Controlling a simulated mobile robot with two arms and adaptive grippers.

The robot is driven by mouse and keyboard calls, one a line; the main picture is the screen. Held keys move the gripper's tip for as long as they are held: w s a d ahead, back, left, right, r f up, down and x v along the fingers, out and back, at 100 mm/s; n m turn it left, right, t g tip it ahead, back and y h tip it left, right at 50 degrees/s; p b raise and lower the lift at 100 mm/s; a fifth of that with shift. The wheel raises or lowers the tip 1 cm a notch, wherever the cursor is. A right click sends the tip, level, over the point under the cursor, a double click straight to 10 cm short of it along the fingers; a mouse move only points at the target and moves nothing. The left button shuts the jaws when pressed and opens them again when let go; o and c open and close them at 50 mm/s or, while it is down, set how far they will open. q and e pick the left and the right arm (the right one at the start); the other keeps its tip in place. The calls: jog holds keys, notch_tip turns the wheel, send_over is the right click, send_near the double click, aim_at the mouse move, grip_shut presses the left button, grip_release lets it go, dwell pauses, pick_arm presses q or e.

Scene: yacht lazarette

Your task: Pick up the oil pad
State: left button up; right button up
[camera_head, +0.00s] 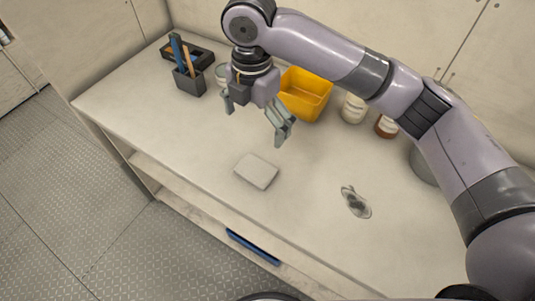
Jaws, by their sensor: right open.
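The oil pad (257,171) is most likely the pale grey, flat square lying on the white bench near its front edge. My right gripper (254,122) hangs above the bench, behind the pad in the picture, with its fingers spread wide. Nothing is between the fingers, and it does not touch the pad. My right arm comes in from the right side. My left gripper is not in this view.
A yellow bin (307,94) stands behind the gripper, with jars (353,108) to its right. A dark tool holder (189,81) stands at the back left. A small clear-grey item (355,202) lies right of the pad. The bench (150,110) left of the pad is clear.

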jog(key=p, duration=0.1)
send_over(256, 169)
notch_tip(256, 169, down, 6)
jog(key=f, duration=0.3)
jog(key=f+p, duration=0.1)
jog(key=f, duration=0.1)
jog(key=shift+d, duration=0.25)
jog(key=shift+s+f, duration=0.1)
jog(key=shift+f, duration=0.4)
jog(key=shift+a+f, duration=0.1)
jog(key=shift+f, duration=0.2)
notch_tip(256, 169, down, 4)
jog(key=shift+a+r+p, duration=0.15)
jog(key=shift+p, duration=0.7)
jog(key=shift+f, duration=0.45)
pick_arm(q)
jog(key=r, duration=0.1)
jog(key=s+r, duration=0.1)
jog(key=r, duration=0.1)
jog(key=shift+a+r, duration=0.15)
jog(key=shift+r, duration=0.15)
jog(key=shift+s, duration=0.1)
